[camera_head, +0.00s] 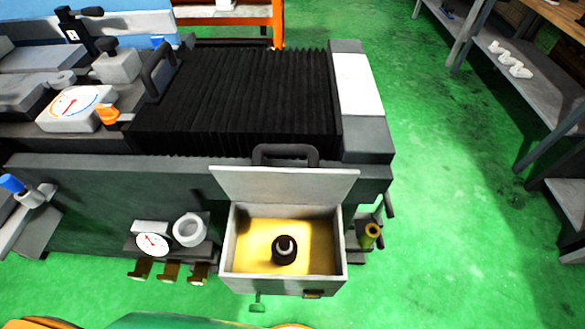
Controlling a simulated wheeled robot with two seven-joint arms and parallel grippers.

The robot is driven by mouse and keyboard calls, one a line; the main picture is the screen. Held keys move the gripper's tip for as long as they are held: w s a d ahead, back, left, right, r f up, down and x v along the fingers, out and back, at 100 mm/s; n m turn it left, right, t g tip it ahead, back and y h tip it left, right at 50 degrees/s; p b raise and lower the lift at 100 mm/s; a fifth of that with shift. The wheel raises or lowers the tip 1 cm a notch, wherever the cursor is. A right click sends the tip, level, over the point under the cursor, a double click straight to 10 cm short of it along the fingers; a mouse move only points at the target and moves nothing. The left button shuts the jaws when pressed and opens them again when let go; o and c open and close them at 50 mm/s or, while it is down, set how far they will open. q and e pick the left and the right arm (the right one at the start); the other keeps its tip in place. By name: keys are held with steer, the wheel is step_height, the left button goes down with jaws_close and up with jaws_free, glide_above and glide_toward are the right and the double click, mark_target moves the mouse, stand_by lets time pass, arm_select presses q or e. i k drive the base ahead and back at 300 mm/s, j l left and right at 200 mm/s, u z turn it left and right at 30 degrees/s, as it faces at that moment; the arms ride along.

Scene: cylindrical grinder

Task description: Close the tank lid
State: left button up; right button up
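The tank (283,286) is a grey open-topped box on the front side of the grinder, right of the picture's middle bottom. Its lid (284,185) is a pale grey flat panel standing raised along the tank's back edge. A dark handle (285,151) shows at the lid's top edge. Inside the tank is yellow liquid or a yellow floor, with a black round fitting (284,250) in the middle. Neither of my grippers is in view.
The grinder's body with black bellows (240,100) lies behind the tank. A gauge (152,243) and brass knobs (170,272) sit left of the tank; a brass fitting (370,235) is on its right. Green floor (440,220) is clear to the right, before grey shelving (530,80).

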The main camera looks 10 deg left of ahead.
mark_target(311, 185)
steer(key=i+l+u, duration=0.15)
steer(key=l+u, duration=1.1)
steer(key=l, duration=0.25)
steer(key=l+u, duration=0.45)
steer(key=k+l+u, duration=0.2)
steer(key=l+u, duration=0.2)
steer(key=k+l+u, duration=0.25)
steer(key=l+u, duration=0.5)
steer(key=l, duration=0.2)
steer(key=l+u, duration=0.3)
steer(key=l, duration=0.15)
steer(key=k+j+u, duration=0.1)
steer(key=j+u, duration=0.15)
steer(key=j, duration=0.2)
steer(key=j+u, duration=0.25)
steer(key=j, duration=0.2)
